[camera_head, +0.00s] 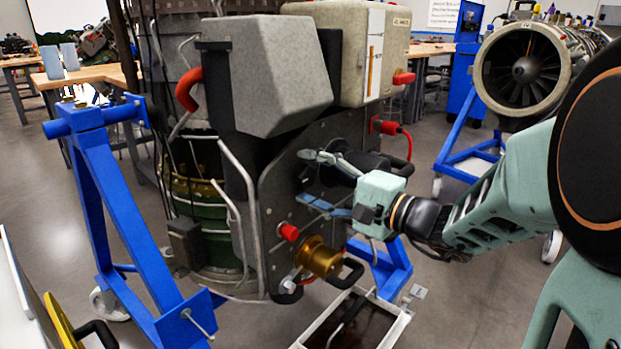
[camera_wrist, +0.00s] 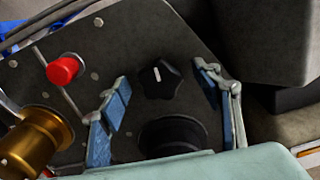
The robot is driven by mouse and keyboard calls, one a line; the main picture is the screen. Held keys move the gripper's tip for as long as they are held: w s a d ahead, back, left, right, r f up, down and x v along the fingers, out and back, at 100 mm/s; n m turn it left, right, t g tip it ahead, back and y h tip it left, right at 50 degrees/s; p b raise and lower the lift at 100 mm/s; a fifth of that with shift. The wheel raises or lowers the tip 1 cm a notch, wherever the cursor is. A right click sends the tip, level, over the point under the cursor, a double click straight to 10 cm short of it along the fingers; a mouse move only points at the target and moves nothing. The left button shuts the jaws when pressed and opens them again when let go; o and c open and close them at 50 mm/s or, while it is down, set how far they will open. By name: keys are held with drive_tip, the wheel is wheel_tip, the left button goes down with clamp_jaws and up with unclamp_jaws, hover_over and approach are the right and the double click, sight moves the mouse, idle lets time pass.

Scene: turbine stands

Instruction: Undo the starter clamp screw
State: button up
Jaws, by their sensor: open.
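A black star-shaped knob (camera_wrist: 160,79) with a white mark, which looks like the clamp screw, sits on a dark panel in the wrist view. My gripper (camera_wrist: 162,88) is open, with one blue-padded finger to the left of the knob and one to the right. The fingers look apart from the knob; how far they are in depth I cannot tell. A black round part (camera_wrist: 172,135) lies just below the knob, partly hidden by my gripper's body. In the head view my gripper (camera_head: 308,178) is at the dark panel (camera_head: 275,195), and I cannot make out the knob clearly there.
A red cap (camera_head: 289,232) and a gold cylinder (camera_head: 320,257) stick out of the panel below my gripper. A grey box (camera_head: 275,75) overhangs above. A blue stand (camera_head: 110,200) is at left, and an open tray (camera_head: 395,325) lies below.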

sight(309, 178)
drive_tip(key=shift+v, duration=2.5)
drive_tip(key=shift+c, duration=0.9)
drive_tip(key=shift+w+a+m+p, duration=0.6)
drive_tip(key=shift+m+p, duration=0.4)
drive_tip(key=shift+m, duration=1.85)
drive_tip(key=shift+w+a+m+p, duration=0.45)
drive_tip(key=shift+a+m+p, duration=0.4)
drive_tip(key=shift+m, duration=2.05)
drive_tip(key=shift+w+a+m+p, duration=0.5)
drive_tip(key=shift+m+p, duration=0.6)
drive_tip(key=shift+m, duration=1.75)
drive_tip(key=shift+c, duration=0.4)
